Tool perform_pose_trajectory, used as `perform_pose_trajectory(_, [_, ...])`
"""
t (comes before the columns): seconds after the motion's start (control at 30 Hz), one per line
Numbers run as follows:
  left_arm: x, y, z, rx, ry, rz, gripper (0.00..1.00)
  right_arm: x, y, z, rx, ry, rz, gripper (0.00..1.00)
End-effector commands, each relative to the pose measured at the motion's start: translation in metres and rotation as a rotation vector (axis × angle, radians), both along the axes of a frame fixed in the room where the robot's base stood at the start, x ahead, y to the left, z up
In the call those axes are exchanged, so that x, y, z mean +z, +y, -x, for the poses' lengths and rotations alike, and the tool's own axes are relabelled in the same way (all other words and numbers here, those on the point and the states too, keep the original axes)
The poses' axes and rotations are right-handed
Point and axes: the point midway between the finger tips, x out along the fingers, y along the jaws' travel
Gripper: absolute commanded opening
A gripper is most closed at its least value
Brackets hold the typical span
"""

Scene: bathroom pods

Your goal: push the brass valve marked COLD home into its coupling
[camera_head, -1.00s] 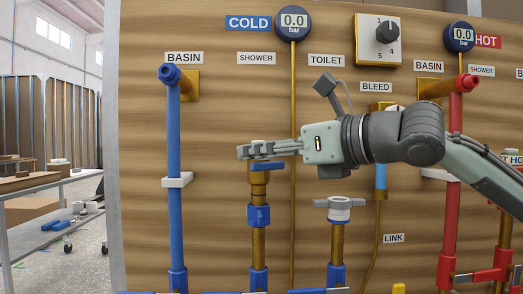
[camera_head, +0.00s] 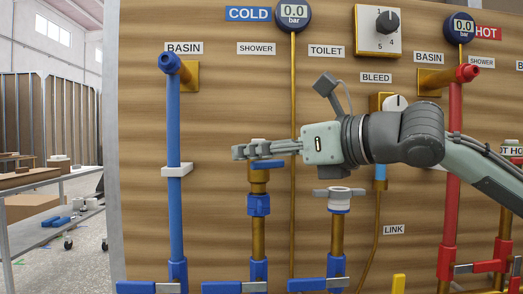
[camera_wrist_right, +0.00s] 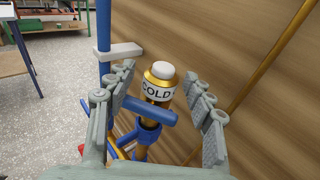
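The brass valve marked COLD (camera_wrist_right: 158,90) has a white cap, a white label band and a blue crossbar handle. In the right wrist view it stands between the two spread fingers of my right gripper (camera_wrist_right: 164,104), with space on both sides. Below it is a blue coupling (camera_wrist_right: 149,131); I cannot tell how deep the valve sits in it. In the head view my right gripper (camera_head: 240,152) is level with the valve's top and partly hides it. The valve's brass body (camera_head: 259,178) shows below the fingers, above the blue coupling (camera_head: 259,205). My left gripper is out of view.
The blue BASIN pipe (camera_head: 174,130) with its white clamp (camera_head: 176,170) stands left. The thin brass gauge pipe (camera_head: 293,230) and a grey-handled valve (camera_head: 339,193) are on the right. The wooden board (camera_head: 215,110) is close behind. A bench (camera_head: 50,185) stands far left.

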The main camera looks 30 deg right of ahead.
Motion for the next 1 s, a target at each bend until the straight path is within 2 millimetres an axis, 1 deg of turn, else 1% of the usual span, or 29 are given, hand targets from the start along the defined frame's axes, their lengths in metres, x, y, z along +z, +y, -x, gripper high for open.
perform_pose_trajectory(0.33, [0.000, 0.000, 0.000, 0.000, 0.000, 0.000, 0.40, 0.000, -0.001, 0.001, 0.000, 0.001, 0.001, 0.55])
perform_pose_trajectory(0.57, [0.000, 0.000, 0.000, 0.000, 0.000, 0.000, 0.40, 0.001, -0.005, 0.011, -0.004, -0.001, 0.009, 0.55])
perform_pose_trajectory(0.77, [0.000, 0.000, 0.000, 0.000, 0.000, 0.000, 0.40, 0.003, -0.011, 0.024, -0.008, 0.000, 0.004, 0.55])
perform_pose_trajectory(0.93, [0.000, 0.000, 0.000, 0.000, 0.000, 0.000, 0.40, 0.007, -0.019, 0.046, -0.008, -0.003, 0.003, 0.55])
perform_pose_trajectory(1.0, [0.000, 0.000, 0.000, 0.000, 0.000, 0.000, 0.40, 0.010, -0.023, 0.059, -0.006, -0.005, 0.003, 0.55])
